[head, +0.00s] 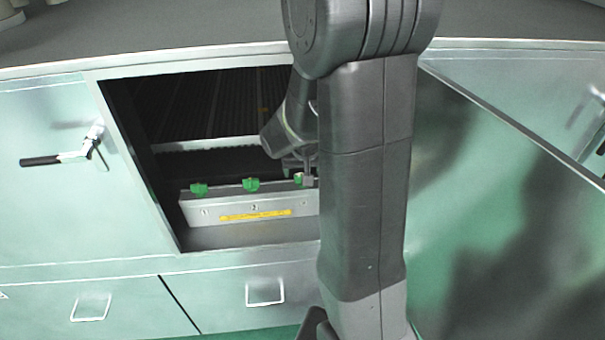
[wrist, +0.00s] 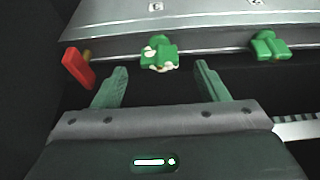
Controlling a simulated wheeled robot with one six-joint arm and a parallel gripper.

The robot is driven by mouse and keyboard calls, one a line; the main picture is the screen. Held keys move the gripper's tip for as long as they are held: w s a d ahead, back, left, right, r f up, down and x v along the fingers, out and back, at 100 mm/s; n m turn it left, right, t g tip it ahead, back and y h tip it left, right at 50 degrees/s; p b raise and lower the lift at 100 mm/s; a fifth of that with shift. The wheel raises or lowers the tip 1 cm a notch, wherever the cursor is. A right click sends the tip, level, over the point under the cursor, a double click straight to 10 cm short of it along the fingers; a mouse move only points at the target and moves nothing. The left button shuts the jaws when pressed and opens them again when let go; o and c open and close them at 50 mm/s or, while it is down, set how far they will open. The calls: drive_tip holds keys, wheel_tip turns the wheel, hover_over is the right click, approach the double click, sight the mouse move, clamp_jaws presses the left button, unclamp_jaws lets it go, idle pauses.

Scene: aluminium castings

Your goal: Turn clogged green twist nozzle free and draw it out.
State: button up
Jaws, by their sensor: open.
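The clogged green twist nozzle (wrist: 158,53) has pale crust on it and sits on the grey bar in the wrist view. My gripper (wrist: 160,76) is open, its two green fingers on either side of the line to this nozzle, with the nozzle just beyond the fingertips. I see no contact. In the head view, my gripper (head: 306,172) is beside the rightmost visible nozzle (head: 299,179), partly hidden by my arm. A clean green nozzle (wrist: 270,46) sits farther right in the wrist view.
A red lever (wrist: 78,68) is close to the left finger. The grey numbered bar (head: 235,207) with a yellow label stands inside the dark cabinet opening. Two more green nozzles, one left (head: 199,189) and one middle (head: 251,184), top it.

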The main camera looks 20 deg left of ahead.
drive_tip(key=shift+x, duration=2.05)
drive_tip(key=shift+c, duration=0.2)
drive_tip(key=c, duration=1)
drive_tip(key=shift+r, duration=0.1)
drive_tip(key=shift+n+p, duration=0.6)
drive_tip(key=shift+p, duration=1.4)
drive_tip(key=shift+n+y, duration=0.4)
drive_tip(key=shift+n, duration=0.2)
drive_tip(key=shift+n+g, duration=0.4)
drive_tip(key=shift+n, duration=0.2)
drive_tip(key=shift+w+f+b, duration=0.1)
drive_tip(key=shift+f+b, duration=0.1)
drive_tip(key=shift+b, duration=0.25)
drive_tip(key=shift+n+b, duration=0.3)
drive_tip(key=shift+b, duration=0.1)
